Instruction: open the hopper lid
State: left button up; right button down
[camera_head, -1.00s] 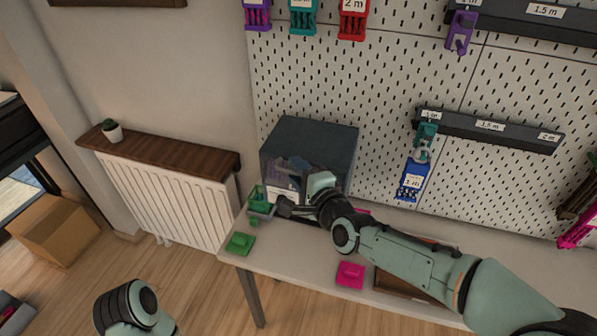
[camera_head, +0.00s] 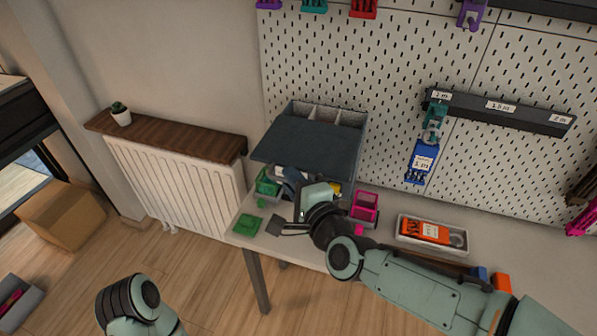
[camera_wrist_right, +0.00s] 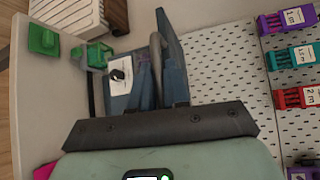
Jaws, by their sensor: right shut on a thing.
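The hopper (camera_head: 352,118) is a dark box on the table against the pegboard, with several pale compartments showing at its top back. Its dark blue-grey lid (camera_head: 310,145) is off the back part of the top and slopes toward the front. My right gripper (camera_head: 303,185) is at the front of the hopper, below the lid's front edge. In the right wrist view a grey bar handle (camera_wrist_right: 156,68) stands at the gripper's jaws against a blue-grey panel (camera_wrist_right: 174,65). The gripper is shut on this handle; its fingertips are partly hidden. My left gripper is out of view.
A green bin (camera_head: 267,185) and green block (camera_head: 246,225) are left of the gripper. A magenta bin (camera_head: 366,206) and a tray (camera_head: 404,232) with an orange item are to its right. Spools hang on the pegboard. A radiator (camera_head: 185,185) stands left of the table.

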jog(key=shift+s+a, duration=0.1)
jog(key=shift+s, duration=0.2)
jog(key=c, duration=1.2)
grip_release()
jog(key=shift+c, duration=0.2)
jog(key=b+v, duration=0.1)
jog(key=v, duration=1.2)
jog(key=shift+s+b, duration=0.15)
jog(key=shift+b, duration=0.25)
